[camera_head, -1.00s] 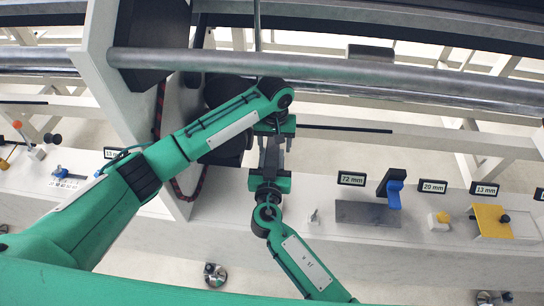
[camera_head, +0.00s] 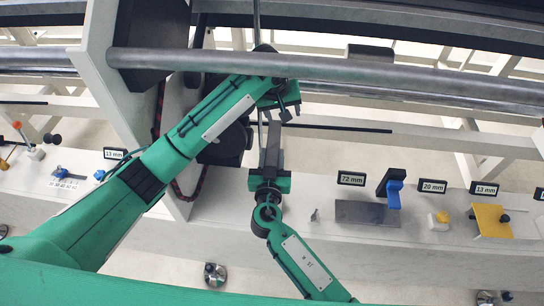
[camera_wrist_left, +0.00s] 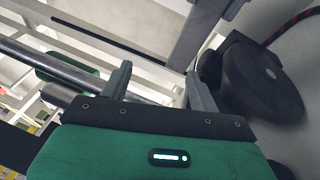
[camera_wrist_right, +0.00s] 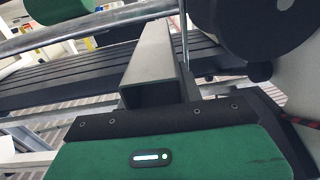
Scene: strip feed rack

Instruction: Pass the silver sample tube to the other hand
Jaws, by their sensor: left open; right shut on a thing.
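The silver sample tube (camera_head: 274,148) is a grey square-section piece standing up from my right gripper (camera_head: 269,173), which is shut on it. In the right wrist view the tube (camera_wrist_right: 150,62) is large, with its dark hollow end facing the camera. My left gripper (camera_head: 284,112) is open, just above and right of the tube's upper end in the head view. In the left wrist view the left gripper (camera_wrist_left: 158,72) has its two fingers apart with nothing between them. The right fingers are mostly hidden by the tube.
A long metal rail (camera_head: 350,72) crosses above both grippers. A black round part (camera_head: 228,147) on the white upright and a thin vertical rod (camera_head: 257,25) are close by. The bench at right carries labels, a grey plate (camera_head: 366,213) and a yellow piece (camera_head: 491,220).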

